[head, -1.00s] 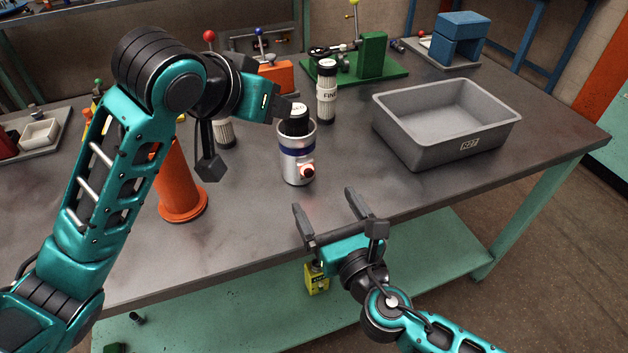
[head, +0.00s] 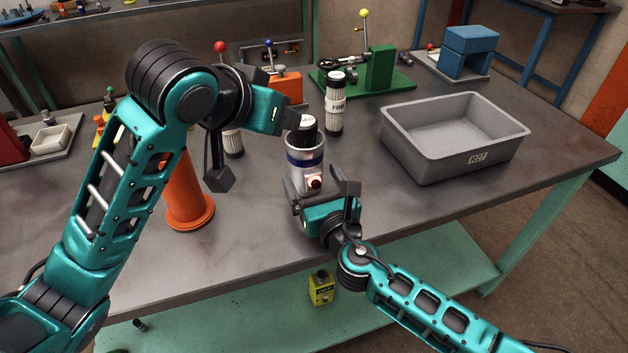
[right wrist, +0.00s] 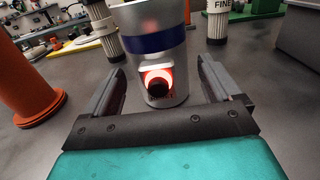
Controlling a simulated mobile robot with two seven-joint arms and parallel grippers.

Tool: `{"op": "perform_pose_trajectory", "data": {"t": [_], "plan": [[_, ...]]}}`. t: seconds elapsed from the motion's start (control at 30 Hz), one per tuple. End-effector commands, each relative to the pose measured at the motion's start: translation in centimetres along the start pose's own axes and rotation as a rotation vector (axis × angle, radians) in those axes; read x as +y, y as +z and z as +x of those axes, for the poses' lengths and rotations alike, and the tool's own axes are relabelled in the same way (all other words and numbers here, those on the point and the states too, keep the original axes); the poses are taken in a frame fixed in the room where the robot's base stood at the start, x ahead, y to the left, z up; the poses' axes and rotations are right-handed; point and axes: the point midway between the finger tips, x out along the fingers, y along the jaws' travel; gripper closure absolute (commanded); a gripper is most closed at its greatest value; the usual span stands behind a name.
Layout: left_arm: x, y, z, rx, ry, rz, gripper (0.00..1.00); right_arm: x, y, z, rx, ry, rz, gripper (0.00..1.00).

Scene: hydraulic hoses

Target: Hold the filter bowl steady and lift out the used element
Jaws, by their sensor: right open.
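The filter bowl (head: 304,163) is a silver cylinder with a blue band and a red-ringed port, upright on the bench. The used element's dark cap (head: 303,132) stands up out of its top. My right gripper (head: 320,187) is open at the bowl's near side, one finger to each side of its lower part. In the right wrist view the bowl (right wrist: 152,50) stands between and beyond the finger tips. My left gripper (head: 285,113) is beside the cap at its upper left; its fingers are mostly hidden, so I cannot tell their opening or contact.
A grey bin (head: 455,140) stands empty at the right. A white pleated element marked FINE (head: 335,106) stands behind the bowl, another (head: 233,142) left of it. An orange cone (head: 187,190) is at the left. The bench between bowl and bin is clear.

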Motion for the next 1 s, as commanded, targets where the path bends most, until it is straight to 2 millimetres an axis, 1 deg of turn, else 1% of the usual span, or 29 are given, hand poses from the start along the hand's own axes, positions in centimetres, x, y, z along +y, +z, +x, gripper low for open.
{"op": "perform_pose_trajectory", "data": {"t": [0.03,0.07,0.9,0.93,1.0], "plan": [[0.01,0.00,0.00,0.000,0.000,0.000,0.57,0.01,-0.01,-0.02,0.000,0.000,0.000,0.15],[0.01,0.00,0.00,0.000,0.000,0.000,0.57,0.01,-0.01,-0.02,0.000,0.000,0.000,0.17],[0.00,0.00,0.00,0.000,0.000,0.000,0.57,0.00,-0.01,-0.04,0.000,0.000,0.000,0.98],[0.00,0.00,0.00,0.000,0.000,0.000,0.57,0.00,-0.01,-0.04,0.000,0.000,0.000,1.00],[0.00,0.00,0.00,0.000,0.000,0.000,0.57,0.00,-0.02,-0.04,0.000,0.000,0.000,1.00]]}}
